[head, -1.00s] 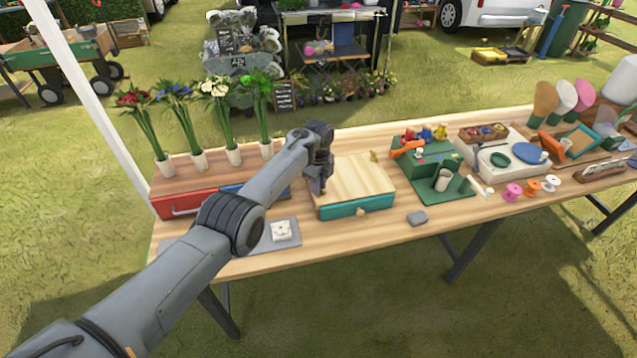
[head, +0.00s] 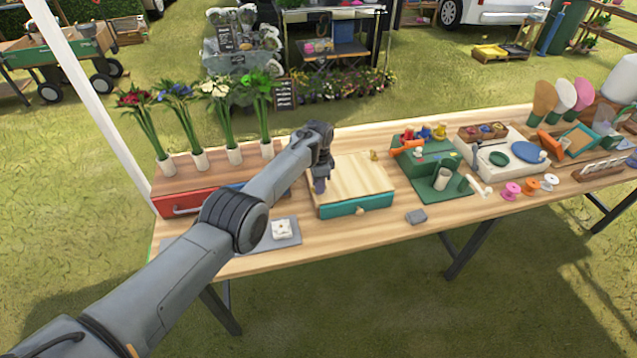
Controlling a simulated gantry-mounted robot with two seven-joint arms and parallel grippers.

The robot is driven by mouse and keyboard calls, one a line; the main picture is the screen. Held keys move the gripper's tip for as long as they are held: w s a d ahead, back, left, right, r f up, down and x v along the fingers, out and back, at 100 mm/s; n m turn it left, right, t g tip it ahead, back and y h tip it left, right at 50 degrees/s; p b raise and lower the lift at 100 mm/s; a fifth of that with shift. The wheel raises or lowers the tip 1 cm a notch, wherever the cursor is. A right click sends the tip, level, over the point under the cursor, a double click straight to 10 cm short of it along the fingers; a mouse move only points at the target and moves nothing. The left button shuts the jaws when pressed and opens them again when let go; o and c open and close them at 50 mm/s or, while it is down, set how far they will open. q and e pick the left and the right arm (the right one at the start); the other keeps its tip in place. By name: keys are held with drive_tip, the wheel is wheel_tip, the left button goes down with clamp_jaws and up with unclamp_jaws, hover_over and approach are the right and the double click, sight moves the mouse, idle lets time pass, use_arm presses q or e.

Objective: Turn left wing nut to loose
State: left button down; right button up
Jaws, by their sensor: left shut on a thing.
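A flower press with a pale wooden top board (head: 352,178) and a teal base (head: 338,210) sits on the table. My left gripper (head: 320,186) points down at the press's left edge. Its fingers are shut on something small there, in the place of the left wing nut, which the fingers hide. A second brass-coloured wing nut (head: 374,155) shows at the board's far right. The turn of the held nut cannot be seen. My right gripper is out of view.
A green stand (head: 440,186) and coloured spools (head: 511,191) are to the right. A small grey block (head: 416,217) lies near the front edge. Bare table lies in front of the press.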

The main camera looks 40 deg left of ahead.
use_arm(q)
drive_tip(key=n, duration=0.4)
drive_tip(key=shift+n, duration=0.3)
drive_tip(key=n, duration=0.4)
drive_tip(key=shift+n, duration=0.3)
drive_tip(key=n+b, duration=0.1)
drive_tip(key=n, duration=0.3)
drive_tip(key=shift+n, duration=0.3)
drive_tip(key=n+b, duration=0.1)
drive_tip(key=n, duration=0.2)
drive_tip(key=shift+n, duration=0.3)
drive_tip(key=n+b, duration=0.1)
drive_tip(key=n, duration=0.3)
drive_tip(key=shift+f+n, duration=0.1)
drive_tip(key=shift+n, duration=0.2)
drive_tip(key=n+b, duration=0.1)
drive_tip(key=n, duration=0.3)
drive_tip(key=shift+b, duration=0.35)
drive_tip(key=n+b, duration=0.1)
drive_tip(key=n, duration=0.4)
drive_tip(key=shift+n+b, duration=0.8)
drive_tip(key=shift+n, duration=1.5)
